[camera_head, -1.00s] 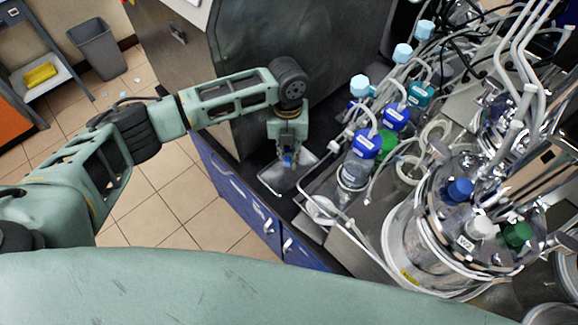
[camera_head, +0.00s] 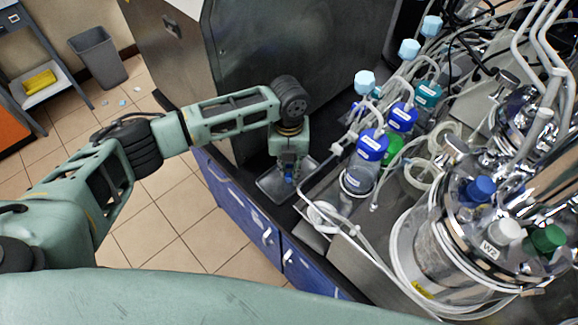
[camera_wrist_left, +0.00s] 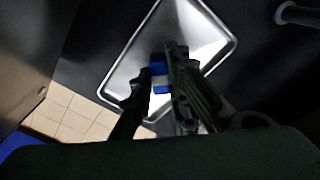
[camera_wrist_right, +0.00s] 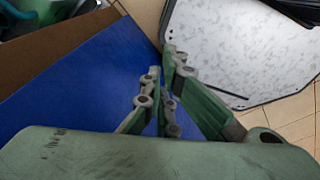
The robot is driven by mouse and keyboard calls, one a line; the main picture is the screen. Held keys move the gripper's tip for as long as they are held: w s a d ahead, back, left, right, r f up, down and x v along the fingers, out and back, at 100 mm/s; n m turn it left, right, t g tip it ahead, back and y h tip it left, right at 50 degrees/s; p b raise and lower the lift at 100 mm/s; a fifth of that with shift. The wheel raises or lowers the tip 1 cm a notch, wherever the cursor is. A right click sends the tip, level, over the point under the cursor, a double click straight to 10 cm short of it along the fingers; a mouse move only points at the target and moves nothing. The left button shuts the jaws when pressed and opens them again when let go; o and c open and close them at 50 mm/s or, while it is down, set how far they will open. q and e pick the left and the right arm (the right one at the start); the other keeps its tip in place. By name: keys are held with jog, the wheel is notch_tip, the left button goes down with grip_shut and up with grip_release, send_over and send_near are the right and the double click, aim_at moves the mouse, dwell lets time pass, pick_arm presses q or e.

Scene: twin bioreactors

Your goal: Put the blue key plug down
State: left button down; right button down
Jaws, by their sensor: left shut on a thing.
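The blue key plug (camera_wrist_left: 160,76) is between the fingers of my left gripper (camera_wrist_left: 158,82), which is shut on it. In the head view the left gripper (camera_head: 290,172) points down over a shallow metal tray (camera_head: 270,188), and a bit of the blue plug (camera_head: 288,180) shows at its tips. In the left wrist view the tray (camera_wrist_left: 226,52) lies behind and below the plug. I cannot tell whether the plug touches the tray. My right gripper (camera_wrist_right: 163,88) shows only in the right wrist view; its fingertips are close together, with nothing seen between them.
Blue-capped bottles (camera_head: 372,145) with tubing stand right of the tray. A steel bioreactor vessel (camera_head: 440,250) with blue, white and green caps is at the lower right. A dark cabinet (camera_head: 300,60) rises behind the tray. Blue drawers (camera_head: 240,205) lie below the bench edge.

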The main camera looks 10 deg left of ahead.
aim_at(289, 169)
pick_arm(q)
jog(key=c, duration=1.7)
grip_release()
jog(key=shift+r, duration=0.3)
jog(key=r+p, duration=0.4)
jog(key=r, duration=0.1)
jog(key=r+p, duration=0.2)
jog(key=p, duration=0.1)
jog(key=shift+w+r, duration=0.2)
jog(key=shift+w, duration=0.05)
jog(key=shift+f, duration=0.1)
